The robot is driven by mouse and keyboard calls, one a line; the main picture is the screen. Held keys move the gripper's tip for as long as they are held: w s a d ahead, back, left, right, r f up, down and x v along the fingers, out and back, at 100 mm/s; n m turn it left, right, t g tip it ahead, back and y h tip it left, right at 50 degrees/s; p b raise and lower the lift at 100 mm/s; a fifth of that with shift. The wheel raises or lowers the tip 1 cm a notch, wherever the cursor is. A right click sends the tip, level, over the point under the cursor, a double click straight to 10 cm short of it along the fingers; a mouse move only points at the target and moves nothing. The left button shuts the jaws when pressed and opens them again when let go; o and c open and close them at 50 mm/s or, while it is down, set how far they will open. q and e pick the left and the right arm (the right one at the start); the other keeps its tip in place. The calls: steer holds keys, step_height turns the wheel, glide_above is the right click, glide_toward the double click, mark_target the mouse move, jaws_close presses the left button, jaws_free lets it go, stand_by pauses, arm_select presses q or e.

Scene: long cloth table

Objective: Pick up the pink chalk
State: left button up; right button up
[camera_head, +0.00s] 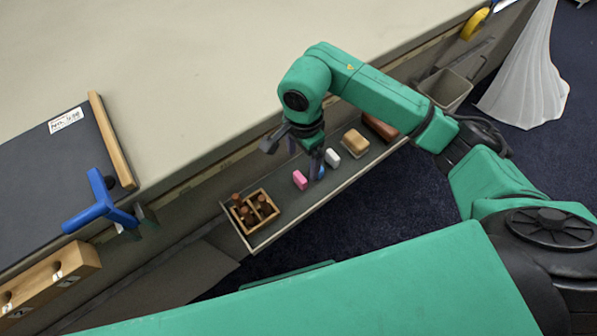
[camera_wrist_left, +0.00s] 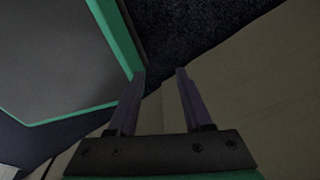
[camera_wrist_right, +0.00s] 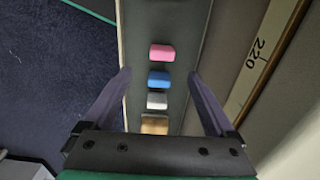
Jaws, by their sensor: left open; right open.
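The pink chalk (camera_head: 300,180) lies in a narrow grey tray (camera_head: 290,222) below the board's edge in the head view. It also shows in the right wrist view (camera_wrist_right: 162,52), ahead of my fingertips and apart from them. A blue chalk (camera_wrist_right: 159,80) and a white chalk (camera_wrist_right: 157,101) lie beside it in a row. My right gripper (camera_head: 296,146) is open and empty over the tray, its fingers spread on either side of the row in the right wrist view (camera_wrist_right: 158,76). My left gripper is open and empty in the left wrist view (camera_wrist_left: 160,75); I do not see it in the head view.
A wooden box (camera_head: 256,212) with dark bottles stands at the tray's left end. A tan block (camera_head: 355,141) and a brown block (camera_head: 380,127) lie toward its right end. A blue handle (camera_head: 100,205) sticks out at left. A grey bin (camera_head: 446,88) stands at right.

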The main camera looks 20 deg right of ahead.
mark_target(300, 177)
step_height(300, 177, down, 4)
steer(key=shift+r, duration=0.1)
steer(key=f, duration=0.2)
steer(key=f+p, duration=0.1)
steer(key=f, duration=0.2)
steer(key=shift+a+f, duration=0.25)
steer(key=shift+f, duration=0.35)
steer(key=shift+w+f, duration=0.1)
arm_select(q)
steer(key=shift+s+r, duration=0.3)
steer(key=shift+r, duration=0.45)
arm_select(e)
jaws_close()
